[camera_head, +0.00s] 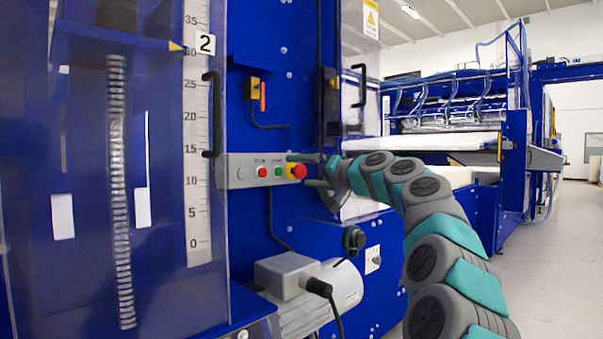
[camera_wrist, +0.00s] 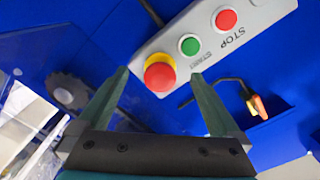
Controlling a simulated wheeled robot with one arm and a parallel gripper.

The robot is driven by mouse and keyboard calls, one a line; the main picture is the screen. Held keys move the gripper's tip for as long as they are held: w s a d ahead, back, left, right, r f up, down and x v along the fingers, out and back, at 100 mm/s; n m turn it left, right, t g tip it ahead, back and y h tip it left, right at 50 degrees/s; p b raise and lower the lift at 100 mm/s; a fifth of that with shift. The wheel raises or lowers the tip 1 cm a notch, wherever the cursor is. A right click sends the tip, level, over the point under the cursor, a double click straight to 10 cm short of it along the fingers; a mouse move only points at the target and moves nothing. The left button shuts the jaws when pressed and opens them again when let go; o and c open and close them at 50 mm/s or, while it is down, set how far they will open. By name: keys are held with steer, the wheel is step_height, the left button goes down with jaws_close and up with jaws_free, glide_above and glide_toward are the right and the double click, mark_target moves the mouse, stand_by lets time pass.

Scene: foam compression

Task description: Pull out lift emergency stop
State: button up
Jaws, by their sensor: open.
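The emergency stop is a red mushroom button with a yellow collar (camera_head: 297,171) at the right end of a grey control panel (camera_head: 233,172) on the blue machine. In the wrist view the red button (camera_wrist: 159,76) shows just beyond and between the fingertips. My gripper (camera_head: 308,171) is open, with one finger above and one below the button's height in the head view. In the wrist view my gripper (camera_wrist: 160,78) holds nothing, and a gap shows between the fingers and the button. I cannot tell the exact depth.
A green START button (camera_wrist: 189,44) and a red STOP button (camera_wrist: 226,19) sit beside it on the panel. A grey motor (camera_head: 315,290) stands below. A clear door with a black handle (camera_head: 212,113) is at left. Grey floor (camera_head: 540,270) is open at right.

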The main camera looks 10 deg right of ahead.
steer(key=shift+b+v, duration=0.55)
steer(key=shift+v, duration=0.55)
steer(key=b+v, duration=0.1)
steer(key=v, duration=0.4)
